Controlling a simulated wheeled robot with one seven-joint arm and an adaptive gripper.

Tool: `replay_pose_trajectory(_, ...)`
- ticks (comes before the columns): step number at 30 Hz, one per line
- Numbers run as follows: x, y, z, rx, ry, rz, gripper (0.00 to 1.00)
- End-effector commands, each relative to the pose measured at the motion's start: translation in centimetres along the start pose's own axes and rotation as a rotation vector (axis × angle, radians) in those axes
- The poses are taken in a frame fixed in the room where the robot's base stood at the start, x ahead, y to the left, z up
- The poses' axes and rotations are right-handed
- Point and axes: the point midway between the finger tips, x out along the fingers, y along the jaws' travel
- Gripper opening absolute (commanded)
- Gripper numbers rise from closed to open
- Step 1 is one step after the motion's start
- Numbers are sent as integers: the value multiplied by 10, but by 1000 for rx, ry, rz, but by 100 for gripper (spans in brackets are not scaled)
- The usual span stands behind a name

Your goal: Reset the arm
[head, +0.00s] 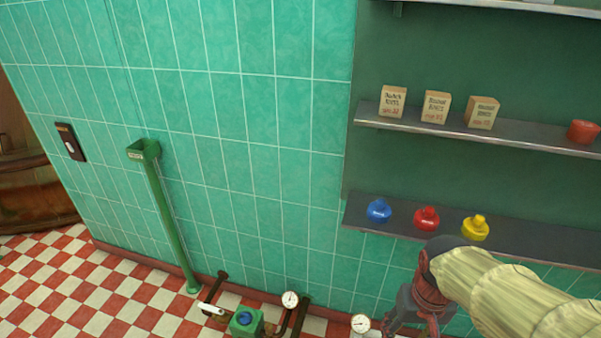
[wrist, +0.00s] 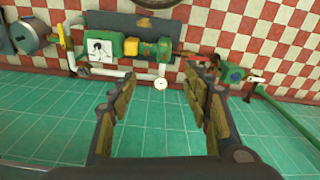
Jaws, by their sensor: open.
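My arm (head: 515,293) in a pale ribbed sleeve comes in from the lower right of the head view. My dark red and grey gripper (head: 408,318) hangs in front of the tiled wall, below the lower shelf, partly cut off by the bottom edge. In the wrist view my gripper (wrist: 160,82) has its two wood-padded fingers spread wide. Nothing is between them except the distant wall, pipes and floor.
A lower shelf (head: 400,225) holds blue (head: 379,211), red (head: 427,218) and yellow (head: 475,228) bottle-like items. Small boxes (head: 436,107) and a red pot (head: 583,131) stand above. A green post (head: 170,220), gauges (head: 290,299) and pipework line the wall. Checkered floor (head: 60,285) is clear at left.

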Motion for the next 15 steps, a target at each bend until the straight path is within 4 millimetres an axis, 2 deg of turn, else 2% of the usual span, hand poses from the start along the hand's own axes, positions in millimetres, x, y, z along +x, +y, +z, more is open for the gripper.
replay_pose_trajectory(1,-16,-3,4,-9,41,-1,49)
replay_pose_trajectory(3,-33,-6,10,-20,90,-3,49)
replay_pose_trajectory(15,-121,-23,30,-80,382,-22,49)
